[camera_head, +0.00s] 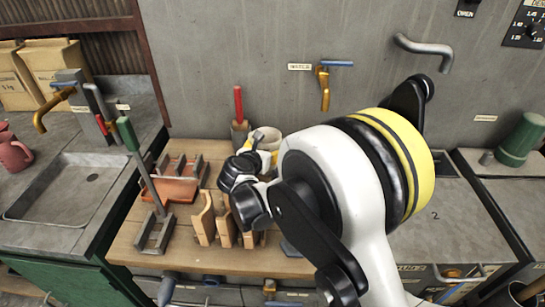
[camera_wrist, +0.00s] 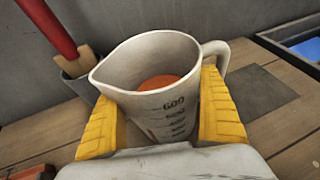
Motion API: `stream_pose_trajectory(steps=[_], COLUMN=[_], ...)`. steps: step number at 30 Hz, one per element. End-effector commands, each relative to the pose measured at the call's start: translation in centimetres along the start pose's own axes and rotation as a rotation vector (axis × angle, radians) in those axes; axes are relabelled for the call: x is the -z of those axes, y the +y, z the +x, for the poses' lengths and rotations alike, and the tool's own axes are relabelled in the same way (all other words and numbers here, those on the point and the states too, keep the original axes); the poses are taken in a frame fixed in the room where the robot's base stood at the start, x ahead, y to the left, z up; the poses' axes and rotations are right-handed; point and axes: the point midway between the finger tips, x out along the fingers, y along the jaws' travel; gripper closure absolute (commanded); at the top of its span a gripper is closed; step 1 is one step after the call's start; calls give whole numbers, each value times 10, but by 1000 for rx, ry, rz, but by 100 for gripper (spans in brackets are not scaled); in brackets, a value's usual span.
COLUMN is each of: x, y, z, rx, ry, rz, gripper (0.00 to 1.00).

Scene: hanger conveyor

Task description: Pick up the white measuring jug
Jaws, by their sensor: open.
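The white measuring jug (camera_wrist: 160,85) stands upright on the wooden bench, with dark volume marks on its side. Something orange shows inside it. Its spout points left and its handle is at the right in the wrist view. In the head view the jug (camera_head: 266,136) is partly hidden behind my arm. My gripper (camera_wrist: 162,118) is open, with one yellow finger on each side of the jug. Whether the fingers touch the jug is not clear. In the head view my gripper (camera_head: 258,160) is mostly covered by my wrist.
A grey pot (camera_wrist: 78,80) with a red-handled tool stands close to the jug's left. Wooden holders (camera_head: 215,225) and a reddish tray (camera_head: 177,180) occupy the front of the bench. The grey wall (camera_head: 230,50) is close behind. A brass tap (camera_head: 323,85) sticks out above.

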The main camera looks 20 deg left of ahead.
Motion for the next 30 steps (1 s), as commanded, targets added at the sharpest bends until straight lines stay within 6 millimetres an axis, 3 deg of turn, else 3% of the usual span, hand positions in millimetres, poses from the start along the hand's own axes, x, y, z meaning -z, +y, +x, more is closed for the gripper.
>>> stream_pose_trajectory(steps=[4,9,10,20,30], x=[-1,-1,-1,-9,-70], y=[0,0,0,0,0], z=[-1,-1,-1,-4,-30], rx=[0,0,0,0,0], ry=[0,0,0,-1,-1], rz=[0,0,0,-1,-2], gripper=[11,62,65,65,65])
